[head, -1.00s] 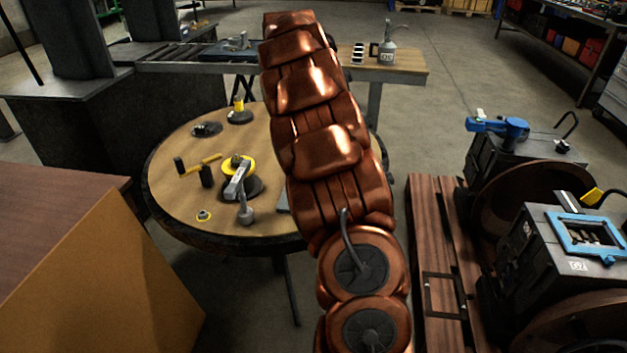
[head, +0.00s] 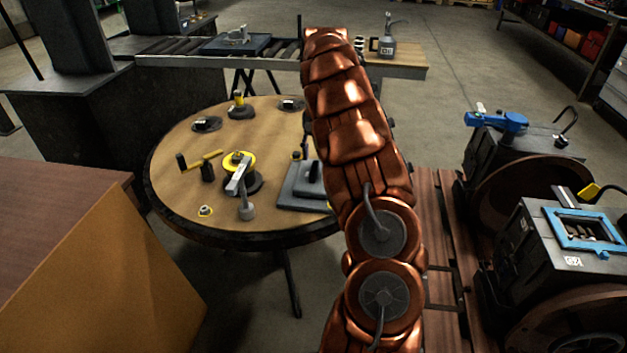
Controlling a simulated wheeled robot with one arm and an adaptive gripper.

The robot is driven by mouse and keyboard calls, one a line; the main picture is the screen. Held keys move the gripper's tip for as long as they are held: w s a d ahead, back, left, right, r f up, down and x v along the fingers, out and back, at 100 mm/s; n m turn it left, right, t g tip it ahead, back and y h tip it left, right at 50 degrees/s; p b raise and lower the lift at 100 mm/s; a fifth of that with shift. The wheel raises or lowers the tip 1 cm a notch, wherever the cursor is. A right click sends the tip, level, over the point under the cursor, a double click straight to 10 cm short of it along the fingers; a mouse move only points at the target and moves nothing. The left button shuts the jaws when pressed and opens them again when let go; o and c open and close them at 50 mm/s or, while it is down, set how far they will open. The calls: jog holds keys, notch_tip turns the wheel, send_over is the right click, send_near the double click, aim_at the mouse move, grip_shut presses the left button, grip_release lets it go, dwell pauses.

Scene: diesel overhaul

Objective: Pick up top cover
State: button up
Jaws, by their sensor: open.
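A flat dark square plate with a raised block on top (head: 300,190) lies at the right front of the round table (head: 180,150). It may be the top cover; I cannot tell for certain. My copper-coloured arm reaches up the middle of the head view, just right of the plate, and hides part of its right side. My gripper does not show; the arm's far end points toward the back bench.
The round table also holds a yellow-ringed tool (head: 238,170) and several small parts. Engine blocks, one with a blue frame (head: 590,230), stand at right. A brown cabinet (head: 60,220) is at left.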

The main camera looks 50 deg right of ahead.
aim_at(314, 168)
jog(key=shift+a+f, duration=0.25)
jog(key=shift+f, duration=0.9)
jog(key=shift+a+f, duration=0.25)
jog(key=shift+f, duration=0.85)
grip_shut()
